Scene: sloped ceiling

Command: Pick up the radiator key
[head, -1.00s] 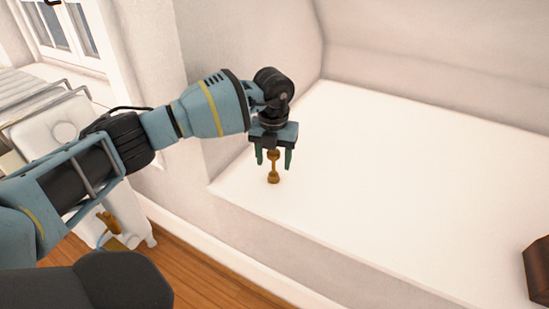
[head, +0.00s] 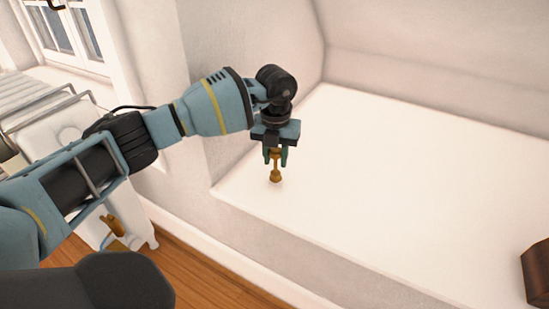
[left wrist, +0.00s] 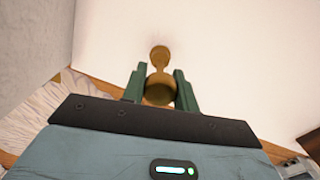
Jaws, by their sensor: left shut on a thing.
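The radiator key (head: 275,174) is a small brass-coloured piece with a rounded foot and a narrow stem. It stands upright near the left front corner of the white ledge (head: 380,190). My left gripper (head: 276,159) points down over it and is shut on its upper part, one green finger on each side. In the left wrist view the key (left wrist: 160,75) shows between the fingers of the gripper (left wrist: 161,80), its far end sticking out beyond them. Whether the foot still touches the ledge cannot be told. My right gripper is not in view.
A dark brown wooden object (head: 537,272) stands at the ledge's right end. A white radiator (head: 70,128) with a brass valve (head: 112,226) is at the left, partly behind my arm. A wall rises behind the ledge. The middle of the ledge is clear.

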